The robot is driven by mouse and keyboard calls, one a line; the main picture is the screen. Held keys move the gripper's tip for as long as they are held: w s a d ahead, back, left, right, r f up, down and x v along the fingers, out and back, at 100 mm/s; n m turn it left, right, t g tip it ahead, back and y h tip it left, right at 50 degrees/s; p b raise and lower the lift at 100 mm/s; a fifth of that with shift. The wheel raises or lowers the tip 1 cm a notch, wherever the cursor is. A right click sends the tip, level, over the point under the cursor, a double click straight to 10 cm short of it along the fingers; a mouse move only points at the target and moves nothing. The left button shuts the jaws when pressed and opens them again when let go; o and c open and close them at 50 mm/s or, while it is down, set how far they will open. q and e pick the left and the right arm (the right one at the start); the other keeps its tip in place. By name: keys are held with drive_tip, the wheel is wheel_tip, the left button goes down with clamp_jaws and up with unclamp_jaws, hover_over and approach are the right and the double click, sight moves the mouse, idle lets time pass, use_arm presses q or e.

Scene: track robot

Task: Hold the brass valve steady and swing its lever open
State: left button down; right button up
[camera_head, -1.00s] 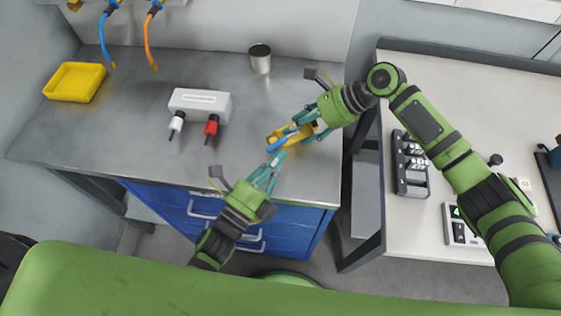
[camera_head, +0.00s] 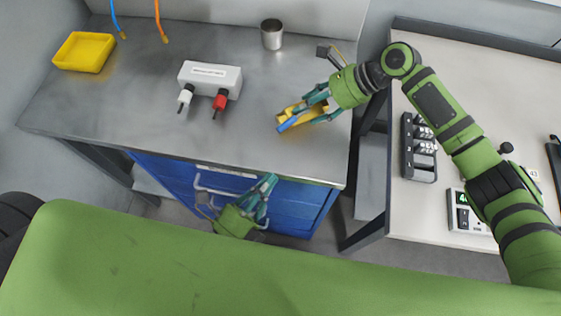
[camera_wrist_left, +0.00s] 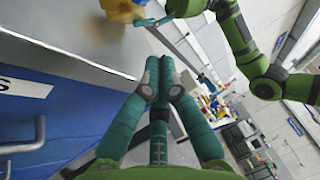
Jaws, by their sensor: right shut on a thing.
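The brass valve (camera_head: 285,116) is a yellow-gold body with a blue lever (camera_head: 289,124), low over the right front of the grey bench. The lever points down-left, close alongside the body. My right gripper (camera_head: 317,106) is shut around the valve and hides part of it. In the left wrist view, part of the valve (camera_wrist_left: 118,10) shows at the top, cut off by the frame. My left gripper (camera_head: 272,180) is empty, apart from the valve, at the bench's front edge. Its fingertips (camera_wrist_left: 161,75) look closed together.
A white box (camera_head: 211,73) with one white and one red plug stands mid-bench. A yellow tray (camera_head: 84,52) is at the left, a metal cup (camera_head: 272,34) at the back. Blue drawers (camera_head: 290,200) are below the front edge. A second table (camera_head: 400,215) stands right.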

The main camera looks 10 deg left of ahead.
use_arm(q)
drive_tip(key=c, duration=1.3)
unclamp_jaws()
drive_tip(key=shift+s+a+f, duration=0.1)
drive_tip(key=shift+s+a, duration=0.15)
drive_tip(key=shift+s, duration=0.2)
drive_tip(key=shift+o, duration=0.2)
drive_tip(key=n+g+h, duration=0.2)
drive_tip(key=n+g, duration=0.2)
drive_tip(key=n, duration=0.7)
approach(276, 130)
drive_tip(key=x, duration=1)
drive_tip(key=shift+d+f, duration=0.1)
drive_tip(key=shift+f, duration=0.2)
drive_tip(key=shift+c, duration=0.4)
clamp_jaws()
